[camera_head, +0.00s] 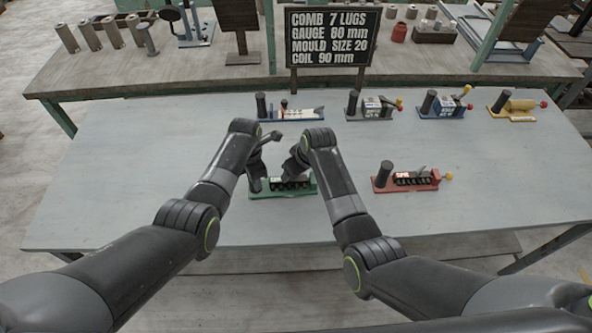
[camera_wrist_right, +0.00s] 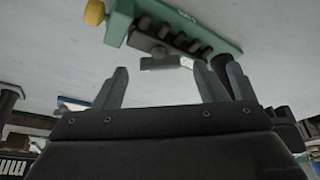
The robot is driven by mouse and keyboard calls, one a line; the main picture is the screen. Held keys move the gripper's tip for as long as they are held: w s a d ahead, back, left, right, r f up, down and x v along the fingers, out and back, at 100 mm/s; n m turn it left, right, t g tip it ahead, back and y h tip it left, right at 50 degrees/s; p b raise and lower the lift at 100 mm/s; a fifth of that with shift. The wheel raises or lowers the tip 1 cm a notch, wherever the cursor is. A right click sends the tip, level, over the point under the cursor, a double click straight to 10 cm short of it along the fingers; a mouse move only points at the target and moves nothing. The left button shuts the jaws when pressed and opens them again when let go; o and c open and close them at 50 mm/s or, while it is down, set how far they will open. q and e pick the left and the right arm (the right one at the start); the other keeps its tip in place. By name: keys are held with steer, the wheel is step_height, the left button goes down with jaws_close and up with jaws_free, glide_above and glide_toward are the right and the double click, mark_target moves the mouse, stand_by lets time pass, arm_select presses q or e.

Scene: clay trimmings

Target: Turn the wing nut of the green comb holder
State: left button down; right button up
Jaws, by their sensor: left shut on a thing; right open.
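The green comb holder (camera_head: 283,194) lies on the near middle of the table, partly hidden by my arms. My left gripper (camera_head: 257,180) is at its left end, shut on what looks like its dark upright handle; the grip is mostly hidden. My right gripper (camera_head: 292,166) is just above the holder's middle. In the right wrist view its two fingers (camera_wrist_right: 165,85) are wide apart and empty. There the holder (camera_wrist_right: 185,20) shows black lugs, a yellow knob (camera_wrist_right: 95,12) and a dark handle (camera_wrist_right: 221,68). A grey winged piece, likely the wing nut (camera_wrist_right: 160,62), lies just past the fingertips.
A red comb holder (camera_head: 408,182) stands to the right. Blue (camera_head: 290,113), grey (camera_head: 372,107), another blue (camera_head: 444,105) and yellow (camera_head: 516,106) holders line the far edge. A black sign (camera_head: 332,38) stands behind. The table's left side is clear.

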steer(key=shift+w+a+f, duration=0.15)
steer(key=shift+w+f, duration=0.05)
steer(key=shift+f, duration=0.5)
steer(key=shift+c, duration=0.3)
